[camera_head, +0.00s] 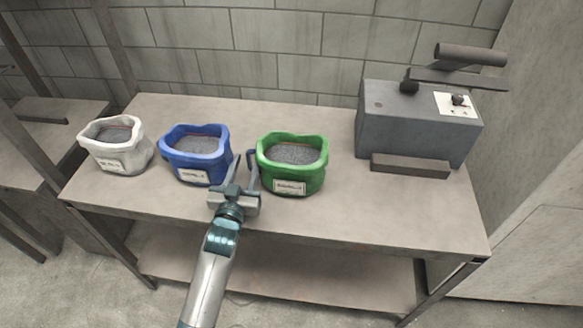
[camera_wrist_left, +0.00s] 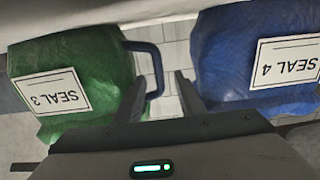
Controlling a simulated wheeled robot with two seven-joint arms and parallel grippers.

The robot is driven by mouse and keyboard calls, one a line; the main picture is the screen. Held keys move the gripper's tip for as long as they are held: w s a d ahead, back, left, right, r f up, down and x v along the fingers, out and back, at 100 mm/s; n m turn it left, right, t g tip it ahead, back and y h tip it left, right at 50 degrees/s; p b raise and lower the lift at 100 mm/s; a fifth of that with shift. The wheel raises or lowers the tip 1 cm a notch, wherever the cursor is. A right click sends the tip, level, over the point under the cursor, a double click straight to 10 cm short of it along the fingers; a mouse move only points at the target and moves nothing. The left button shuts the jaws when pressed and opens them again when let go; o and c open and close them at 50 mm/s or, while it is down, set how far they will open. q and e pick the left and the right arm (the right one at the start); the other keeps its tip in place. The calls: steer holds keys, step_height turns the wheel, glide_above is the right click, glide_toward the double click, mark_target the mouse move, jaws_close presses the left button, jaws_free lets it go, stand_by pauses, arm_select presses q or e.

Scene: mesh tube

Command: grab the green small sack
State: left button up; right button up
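The green small sack (camera_head: 292,165) stands open-topped on the table, full of grey grains, with a white label reading SEAL 3 in the left wrist view (camera_wrist_left: 72,62). A dark blue handle (camera_wrist_left: 158,68) sticks out from its side facing the blue sack. My left gripper (camera_head: 243,170) is open at the gap between the blue and green sacks. In the left wrist view, the outer bar of the handle appears between the two fingertips (camera_wrist_left: 162,88), nearer the green-side finger. I cannot tell whether they touch. My right gripper is not in view.
A blue sack (camera_head: 196,157), labelled SEAL 4, stands close on the left of my gripper. A white sack (camera_head: 115,147) stands further left. A grey machine (camera_head: 415,120) sits at the table's right. The table (camera_head: 390,205) is clear at front right.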

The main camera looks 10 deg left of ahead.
arm_select(q)
jaws_close()
stand_by(0.5)
stand_by(0.8)
steer(key=shift+r, duration=0.1)
